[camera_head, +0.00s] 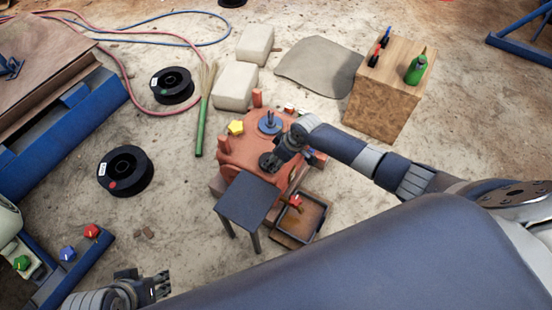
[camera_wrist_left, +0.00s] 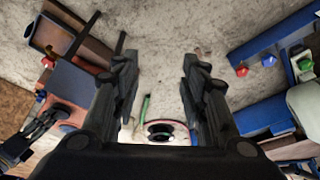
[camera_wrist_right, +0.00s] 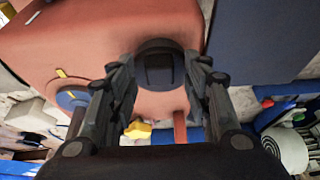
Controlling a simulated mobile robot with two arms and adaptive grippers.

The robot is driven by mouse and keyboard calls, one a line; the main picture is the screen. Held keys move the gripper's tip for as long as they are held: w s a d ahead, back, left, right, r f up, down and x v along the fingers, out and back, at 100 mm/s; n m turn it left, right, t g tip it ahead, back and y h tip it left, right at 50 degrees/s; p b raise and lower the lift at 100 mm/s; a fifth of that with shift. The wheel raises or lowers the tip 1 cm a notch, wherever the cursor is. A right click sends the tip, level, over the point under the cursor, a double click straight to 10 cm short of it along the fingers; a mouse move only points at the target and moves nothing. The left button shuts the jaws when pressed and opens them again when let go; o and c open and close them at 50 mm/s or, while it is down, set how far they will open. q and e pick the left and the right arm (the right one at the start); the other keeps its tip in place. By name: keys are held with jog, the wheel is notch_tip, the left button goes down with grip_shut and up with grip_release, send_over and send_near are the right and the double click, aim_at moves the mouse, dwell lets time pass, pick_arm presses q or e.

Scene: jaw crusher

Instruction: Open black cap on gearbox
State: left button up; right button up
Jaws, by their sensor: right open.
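The orange-red gearbox (camera_head: 240,150) stands in the middle of the head view. Its round black cap (camera_wrist_right: 160,64) shows in the right wrist view, on the orange surface between my right fingers. My right gripper (camera_wrist_right: 160,85) is open, with a finger on each side of the cap; I cannot tell whether they touch it. In the head view my right gripper (camera_head: 272,160) covers most of the cap. My left gripper (camera_head: 162,284) is at the lower left of the head view, far from the gearbox. In the left wrist view (camera_wrist_left: 157,75) it is open and empty.
A yellow knob (camera_head: 236,127) and a blue round part (camera_head: 270,122) sit on the gearbox. A dark stool-like table (camera_head: 247,200) and an open tray (camera_head: 318,205) stand in front of it. A wooden box (camera_head: 385,100) stands at upper right, black spools (camera_head: 125,171) at left.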

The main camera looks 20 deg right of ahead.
grip_shut()
jog(key=shift+r, duration=0.1)
